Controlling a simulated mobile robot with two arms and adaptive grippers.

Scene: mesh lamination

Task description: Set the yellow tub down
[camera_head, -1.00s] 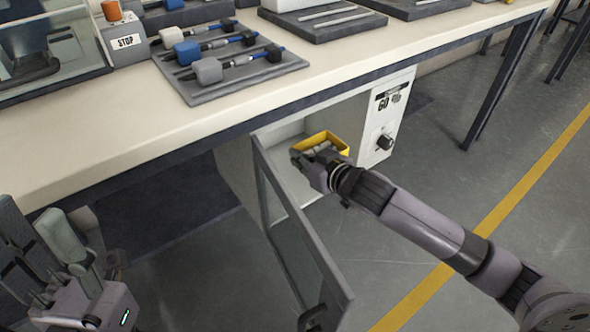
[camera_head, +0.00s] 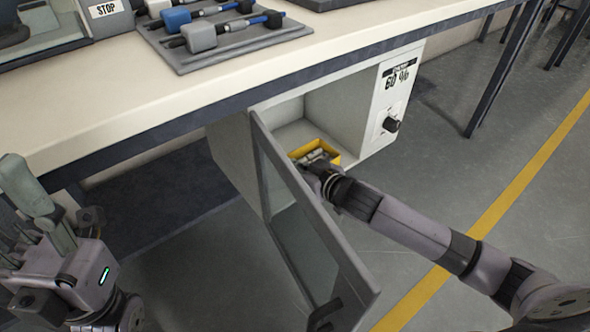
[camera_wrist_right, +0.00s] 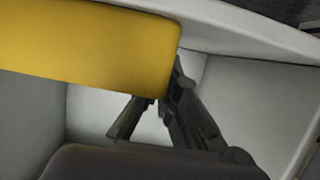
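The yellow tub (camera_head: 335,158) is at the front of the open cabinet's (camera_head: 340,108) inside, with small grey things in it. Its yellow wall fills the upper left of the right wrist view (camera_wrist_right: 85,45). My right gripper (camera_head: 316,168) reaches in from the right and is at the tub's near side. In the wrist view its fingers (camera_wrist_right: 160,100) meet the tub's lower right corner; one fingertip is partly hidden by the wall. Whether the tub's base touches the cabinet floor cannot be told. My left gripper (camera_head: 45,205) is at the far left, away from the tub.
The cabinet's glazed door (camera_head: 290,215) stands open, just left of my right gripper. A knob and a "60 %" label are on the cabinet's right panel (camera_head: 392,105). The table (camera_head: 200,105) above carries a grey tray (camera_head: 185,66) with blue and grey-headed tools.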

